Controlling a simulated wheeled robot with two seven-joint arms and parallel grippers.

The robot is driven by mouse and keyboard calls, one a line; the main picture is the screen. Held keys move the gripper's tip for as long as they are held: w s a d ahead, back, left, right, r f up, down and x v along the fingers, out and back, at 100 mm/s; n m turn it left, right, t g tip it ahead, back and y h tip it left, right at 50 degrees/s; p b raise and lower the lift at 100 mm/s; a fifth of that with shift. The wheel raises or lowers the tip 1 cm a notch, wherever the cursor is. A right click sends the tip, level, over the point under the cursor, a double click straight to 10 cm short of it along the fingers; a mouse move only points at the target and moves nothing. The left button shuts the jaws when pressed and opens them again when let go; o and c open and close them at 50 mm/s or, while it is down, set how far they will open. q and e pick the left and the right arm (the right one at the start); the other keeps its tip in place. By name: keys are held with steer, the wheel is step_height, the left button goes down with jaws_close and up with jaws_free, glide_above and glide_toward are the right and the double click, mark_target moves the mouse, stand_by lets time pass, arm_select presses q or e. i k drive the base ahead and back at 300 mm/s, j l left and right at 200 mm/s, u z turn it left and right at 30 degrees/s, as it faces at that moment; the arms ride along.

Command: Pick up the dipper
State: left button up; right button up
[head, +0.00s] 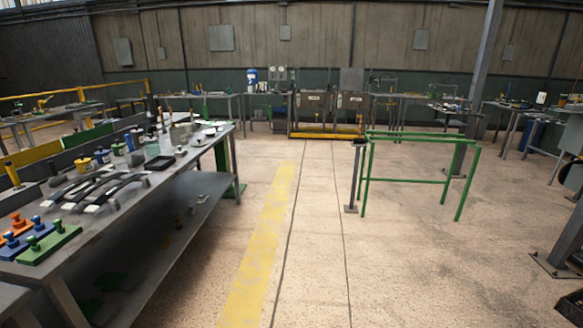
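I cannot pick out a dipper with certainty. A long grey workbench (100,224) on the left carries many small tools and parts, most too small to name. Several dark curved strips (96,187) lie across its middle. Small upright items, one with a yellow top (83,164), stand behind them. Neither of my grippers is in view.
Green, blue and orange blocks with knobs, such as the green one (48,243), sit at the bench's near end. A green rail frame (405,181) stands right of centre. A yellow floor stripe (262,240) runs along open floor between them. More benches line the back wall.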

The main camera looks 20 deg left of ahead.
mark_target(194, 129)
steer(key=i+j+u, duration=0.45)
steer(key=i+u, duration=0.75)
steer(key=i, duration=1)
steer(key=i+l, duration=0.2)
steer(key=i, duration=0.95)
steer(key=j+u, duration=0.05)
